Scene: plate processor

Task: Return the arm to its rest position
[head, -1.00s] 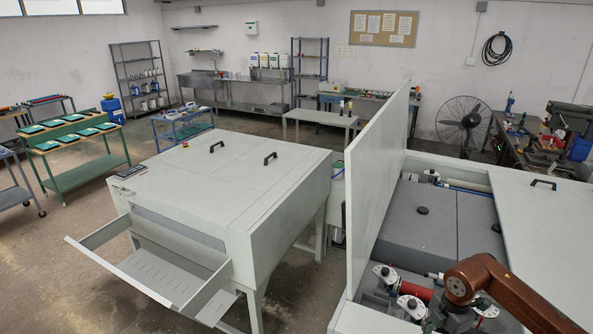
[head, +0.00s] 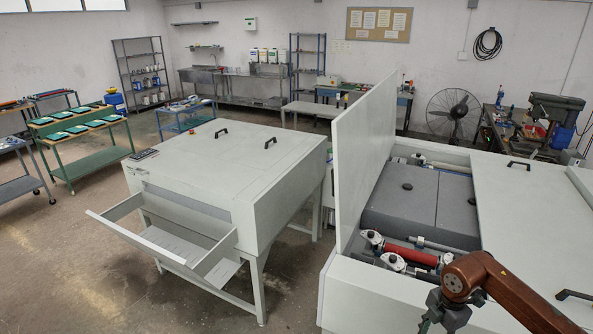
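My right arm (head: 515,292), reddish brown, comes in from the lower right corner. Its dark grey gripper (head: 430,325) hangs at the bottom edge, in front of the open machine's front wall in the picture. The fingertips are mostly cut off, so I cannot tell whether it is open or shut. My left gripper is not in view. The open plate processor (head: 540,215) has its lid panel (head: 365,150) standing up. Inside lie grey covers (head: 400,203), a red roller (head: 412,255) and metal fittings. Nothing visible touches my gripper.
A closed white machine (head: 225,170) with an open front tray (head: 165,243) stands to the left. A narrow strip of floor (head: 290,290) lies between the machines. Carts with teal trays (head: 75,130) stand at the far left. A fan (head: 452,112) and drill press (head: 550,110) are at the back right.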

